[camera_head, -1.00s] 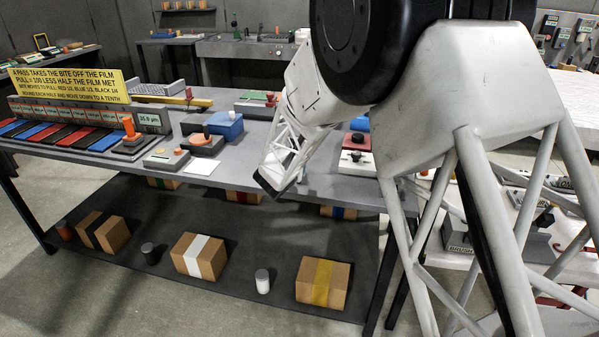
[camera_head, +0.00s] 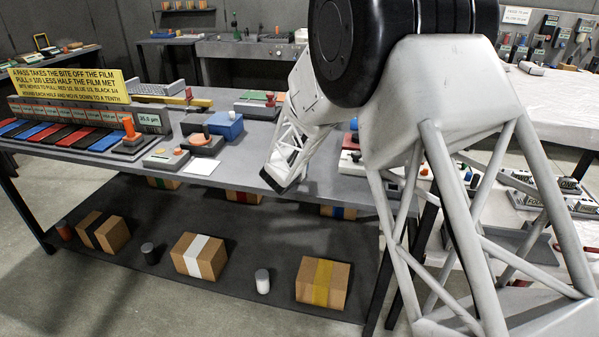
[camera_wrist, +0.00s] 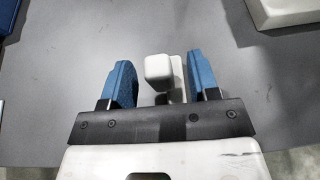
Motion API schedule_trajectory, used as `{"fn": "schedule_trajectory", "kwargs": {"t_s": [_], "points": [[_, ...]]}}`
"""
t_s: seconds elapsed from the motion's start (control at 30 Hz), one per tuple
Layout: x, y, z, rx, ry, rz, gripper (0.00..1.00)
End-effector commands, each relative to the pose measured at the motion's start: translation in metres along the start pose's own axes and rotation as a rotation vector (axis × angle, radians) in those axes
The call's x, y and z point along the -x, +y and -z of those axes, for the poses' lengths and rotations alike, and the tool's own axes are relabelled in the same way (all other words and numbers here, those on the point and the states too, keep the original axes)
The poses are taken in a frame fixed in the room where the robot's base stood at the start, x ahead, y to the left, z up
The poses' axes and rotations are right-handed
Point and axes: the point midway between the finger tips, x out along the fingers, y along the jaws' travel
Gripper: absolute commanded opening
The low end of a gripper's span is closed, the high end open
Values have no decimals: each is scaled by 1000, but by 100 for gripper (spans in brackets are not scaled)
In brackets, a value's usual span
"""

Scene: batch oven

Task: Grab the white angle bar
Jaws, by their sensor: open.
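The white angle bar (camera_wrist: 158,72) shows in the wrist view as a small white piece with a squared end. It lies between the two blue fingers of my gripper (camera_wrist: 161,82), with a gap to the left finger and a narrower gap to the right one. My gripper is open, and its dark palm plate hides the bar's near part.
A white-edged block (camera_wrist: 285,12) stands at the upper right in the wrist view. A blue box (camera_head: 224,126) and a white card (camera_head: 201,167) lie to the left on the table. Boxes, such as one with yellow tape (camera_head: 322,282), sit on the shelf below.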

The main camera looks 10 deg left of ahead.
Motion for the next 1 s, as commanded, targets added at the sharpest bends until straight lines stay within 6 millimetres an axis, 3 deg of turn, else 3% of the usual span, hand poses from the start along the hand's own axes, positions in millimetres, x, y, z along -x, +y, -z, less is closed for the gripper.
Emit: {"fn": "schedule_trajectory", "kwargs": {"t_s": [0.2, 0.73, 0.77, 1.0], "points": [[-9, 0, 0, 0, 0, 0, 55], [-9, 0, 0, 0, 0, -1, 55], [-9, 0, 0, 0, 0, -1, 54], [-9, 0, 0, 0, 0, -1, 17]]}}
